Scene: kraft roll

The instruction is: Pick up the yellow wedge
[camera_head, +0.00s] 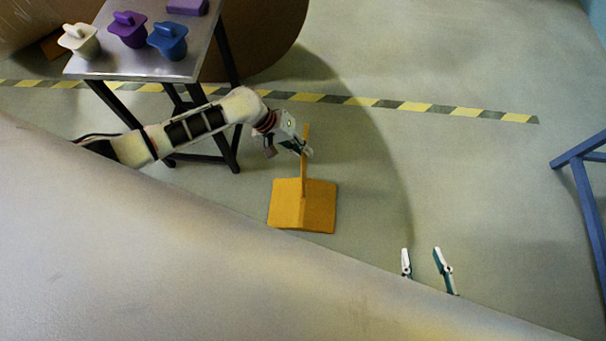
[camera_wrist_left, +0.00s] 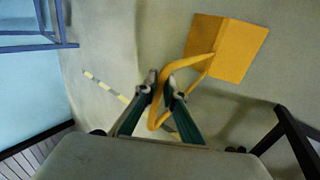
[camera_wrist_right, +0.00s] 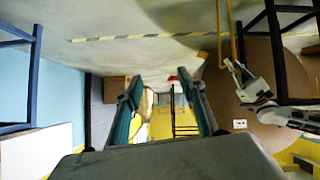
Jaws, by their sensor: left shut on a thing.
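The yellow wedge (camera_head: 318,207) has a flat, folded body and a tall thin loop handle. My left gripper (camera_head: 303,149) is shut on the handle, above the body. In the left wrist view the handle passes between my left fingertips (camera_wrist_left: 161,88), and the wedge body (camera_wrist_left: 228,46) shows beyond them. I cannot tell whether the wedge touches the floor. My right gripper (camera_head: 421,250) is open and empty, to the right of the wedge and apart from it. Its spread fingers also show in the right wrist view (camera_wrist_right: 162,80).
A grey metal table (camera_head: 150,65) at upper left holds a white pot (camera_head: 80,42), purple pot (camera_head: 128,30), blue pot (camera_head: 168,40) and purple block (camera_head: 187,6). A large brown roll (camera_head: 262,35) stands behind it. A blue frame (camera_head: 586,200) is at right. Floor between is clear.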

